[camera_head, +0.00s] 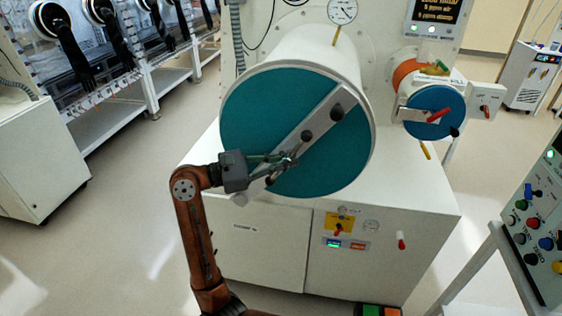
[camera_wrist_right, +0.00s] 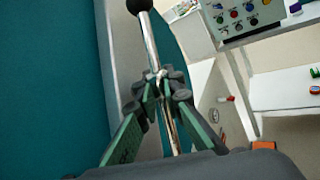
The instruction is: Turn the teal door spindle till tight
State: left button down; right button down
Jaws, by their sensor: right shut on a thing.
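The large round teal door (camera_head: 250,110) closes the front of the big white cylinder, with a pale bar (camera_head: 320,112) slanting across it. The spindle handle, a chrome rod with a black ball end (camera_wrist_right: 150,40), stands in front of the door in the right wrist view. My right gripper (camera_head: 288,160) is at the lower middle of the door. In the right wrist view its green-padded fingers (camera_wrist_right: 165,85) are shut on the chrome rod, below the ball. The gripper partly hides the spindle's hub in the head view. My left gripper is out of view.
A white cabinet (camera_head: 265,255) stands below the cylinder. A control panel (camera_head: 545,225) on a stand is at the right edge. Glovebox benches (camera_head: 110,112) line the left. Floor at the left is clear.

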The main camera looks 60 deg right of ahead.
jog(key=shift+f, duration=0.1)
dwell(0.3)
jog(key=c, duration=2.3)
grip_release()
jog(key=shift+w, duration=0.1)
jog(key=v, duration=1.2)
